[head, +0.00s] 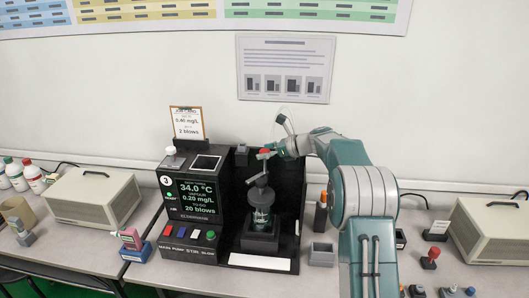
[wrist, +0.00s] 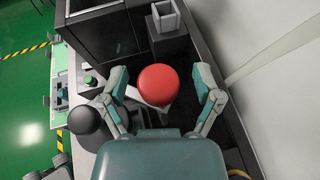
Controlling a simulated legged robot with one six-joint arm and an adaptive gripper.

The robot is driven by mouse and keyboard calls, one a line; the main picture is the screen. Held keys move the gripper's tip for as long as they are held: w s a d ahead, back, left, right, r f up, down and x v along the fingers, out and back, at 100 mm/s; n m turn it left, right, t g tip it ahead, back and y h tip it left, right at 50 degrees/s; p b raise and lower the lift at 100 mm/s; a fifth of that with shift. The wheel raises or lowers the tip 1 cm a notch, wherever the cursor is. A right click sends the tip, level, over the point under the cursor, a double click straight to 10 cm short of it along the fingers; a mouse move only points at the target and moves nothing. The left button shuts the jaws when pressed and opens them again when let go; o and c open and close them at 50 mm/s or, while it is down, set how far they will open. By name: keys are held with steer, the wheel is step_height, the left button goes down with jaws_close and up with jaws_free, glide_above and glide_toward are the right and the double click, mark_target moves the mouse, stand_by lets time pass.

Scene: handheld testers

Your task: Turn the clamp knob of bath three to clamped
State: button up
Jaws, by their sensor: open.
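Bath three (head: 190,232) is a black unit marked 3, with a lit screen (head: 197,196) reading 34.0 °C, 0.20 mg/L and 20 blows. A dark open-fronted bay (head: 286,235) stands at its right, with a glass vessel (head: 262,217) inside. A red round knob (head: 264,152) shows above the bay; it is also in the wrist view (wrist: 158,84). My gripper (wrist: 161,74) is open, its fingers on either side of the red knob, with gaps visible on both sides. In the head view my gripper (head: 272,149) is beside the knob. Any clamp marking is hidden or too small to read.
A dark round knob (wrist: 84,119) lies left of my gripper in the wrist view. A grey open box (head: 322,254) and an orange-topped black item (head: 321,211) stand right of the bay. Beige boxes (head: 92,195) (head: 492,232) stand on both sides. The wall is close behind.

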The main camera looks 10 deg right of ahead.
step_height(320, 180, up, 10)
steer(key=shift+f, duration=0.1)
stand_by(0.4)
